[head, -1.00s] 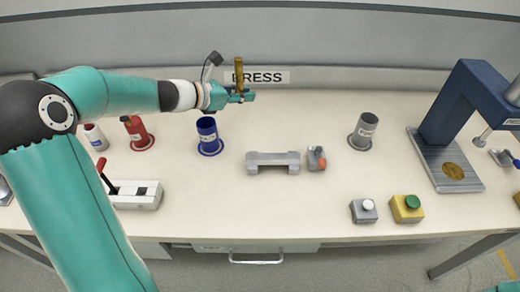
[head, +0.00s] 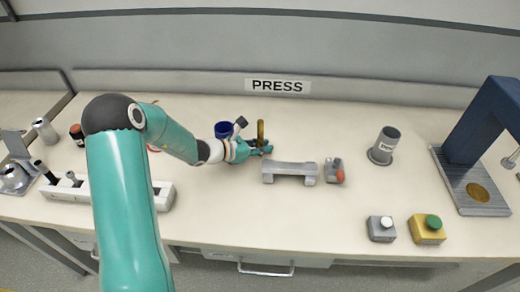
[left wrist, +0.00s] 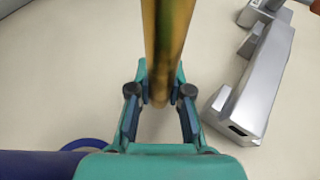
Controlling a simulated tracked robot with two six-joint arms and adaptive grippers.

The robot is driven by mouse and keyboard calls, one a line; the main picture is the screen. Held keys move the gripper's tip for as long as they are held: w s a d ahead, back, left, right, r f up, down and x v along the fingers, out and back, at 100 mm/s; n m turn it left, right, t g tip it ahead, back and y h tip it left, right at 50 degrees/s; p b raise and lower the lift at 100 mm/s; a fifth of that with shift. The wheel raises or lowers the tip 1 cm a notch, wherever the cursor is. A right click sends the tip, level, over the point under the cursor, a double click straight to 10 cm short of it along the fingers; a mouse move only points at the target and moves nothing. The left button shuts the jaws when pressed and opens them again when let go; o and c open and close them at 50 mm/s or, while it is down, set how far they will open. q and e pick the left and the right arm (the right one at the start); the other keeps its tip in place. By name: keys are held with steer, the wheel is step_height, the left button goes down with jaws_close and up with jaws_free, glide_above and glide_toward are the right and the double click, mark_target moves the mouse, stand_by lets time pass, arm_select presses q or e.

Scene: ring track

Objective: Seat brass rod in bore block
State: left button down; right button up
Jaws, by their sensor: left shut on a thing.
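The brass rod (head: 261,133) stands upright in my left gripper (head: 262,149), which is shut on it. The left wrist view shows the rod (left wrist: 166,45) between the two fingers (left wrist: 159,93), its lower end near them. The gripper is over the table, just behind and left of a silver bridge-shaped block (head: 290,168). This block also shows in the left wrist view (left wrist: 258,80), right of the rod and apart from it. I cannot tell whether it is the bore block; no bore shows clearly. My right gripper is not in view.
A blue cup (head: 223,129) stands close behind the gripper. A small grey piece with an orange end (head: 334,173) is right of the silver block. A grey cup (head: 384,145), grey button box (head: 381,229), yellow button box (head: 427,230) and blue press (head: 482,120) are farther right.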

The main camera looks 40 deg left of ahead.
arm_select(q)
steer(key=shift+f, duration=0.95)
steer(key=c, duration=1.5)
jaws_free()
steer(key=shift+f, duration=0.1)
steer(key=shift+c, duration=0.2)
steer(key=o, duration=0.4)
steer(key=shift+o, duration=0.2)
